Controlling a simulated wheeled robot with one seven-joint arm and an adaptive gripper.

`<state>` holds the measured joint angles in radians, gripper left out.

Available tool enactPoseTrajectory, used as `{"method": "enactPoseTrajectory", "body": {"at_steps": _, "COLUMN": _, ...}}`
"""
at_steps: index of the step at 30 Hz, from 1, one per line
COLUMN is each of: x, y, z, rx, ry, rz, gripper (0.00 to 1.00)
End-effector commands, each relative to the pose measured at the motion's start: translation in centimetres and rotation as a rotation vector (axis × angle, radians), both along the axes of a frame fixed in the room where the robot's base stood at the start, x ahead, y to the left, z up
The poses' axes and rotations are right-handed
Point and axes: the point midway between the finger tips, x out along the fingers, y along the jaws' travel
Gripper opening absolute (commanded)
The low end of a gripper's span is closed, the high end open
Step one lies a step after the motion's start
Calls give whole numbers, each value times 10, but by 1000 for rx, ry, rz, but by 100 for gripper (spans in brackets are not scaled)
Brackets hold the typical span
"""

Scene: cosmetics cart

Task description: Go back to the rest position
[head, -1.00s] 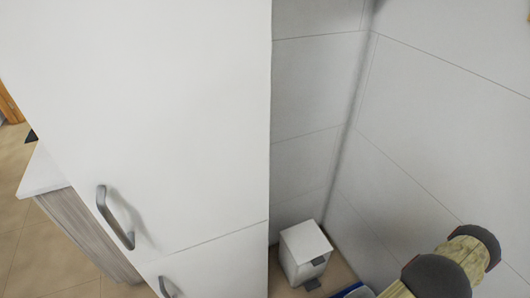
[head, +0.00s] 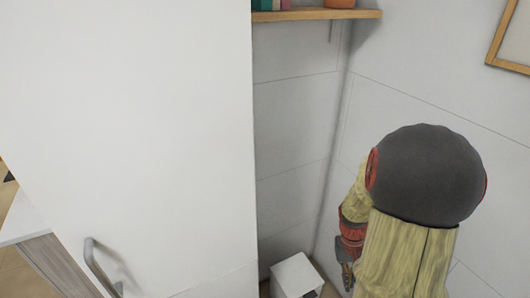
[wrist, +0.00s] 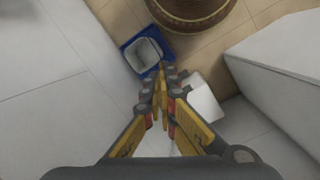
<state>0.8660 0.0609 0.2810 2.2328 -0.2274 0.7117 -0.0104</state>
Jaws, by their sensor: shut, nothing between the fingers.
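My gripper (head: 347,275) hangs low beside my raised arm at the right of the head view, in front of the corner of the tiled walls. It is small and partly hidden by my arm there. In the wrist view my gripper (wrist: 162,78) points down towards the floor, its fingers together at the tips with nothing between them.
A tall white cabinet (head: 130,120) with a grey handle (head: 98,268) fills the left. A wooden shelf (head: 325,14) is on the back wall. Below are a white bin (head: 295,272), a blue-rimmed container (wrist: 128,48) and a brown round basket (wrist: 190,22).

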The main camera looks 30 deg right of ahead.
Motion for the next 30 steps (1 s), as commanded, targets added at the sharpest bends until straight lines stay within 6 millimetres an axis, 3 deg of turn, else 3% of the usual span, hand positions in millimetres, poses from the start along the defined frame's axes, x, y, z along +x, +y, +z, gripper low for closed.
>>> {"method": "enactPoseTrajectory", "body": {"at_steps": 1, "x": 11, "y": 16, "z": 24, "rx": -11, "ry": -20, "rz": 21, "gripper": 0}}
{"method": "enactPoseTrajectory", "body": {"at_steps": 3, "x": 22, "y": 40, "z": 50, "rx": -16, "ry": -46, "rz": 43, "gripper": 0}}
{"method": "enactPoseTrajectory", "body": {"at_steps": 9, "x": 46, "y": 109, "z": 118, "rx": -32, "ry": -151, "rz": 135, "gripper": 0}}
{"method": "enactPoseTrajectory", "body": {"at_steps": 18, "x": 67, "y": 204, "z": 208, "rx": -80, "ry": -399, "rz": 359, "gripper": 0}}
{"method": "enactPoseTrajectory", "body": {"at_steps": 24, "x": 70, "y": 256, "z": 270, "rx": -119, "ry": -588, "rz": 546, "gripper": 0}}
{"method": "enactPoseTrajectory", "body": {"at_steps": 30, "x": 69, "y": 286, "z": 294, "rx": -112, "ry": -664, "rz": 655, "gripper": 0}}
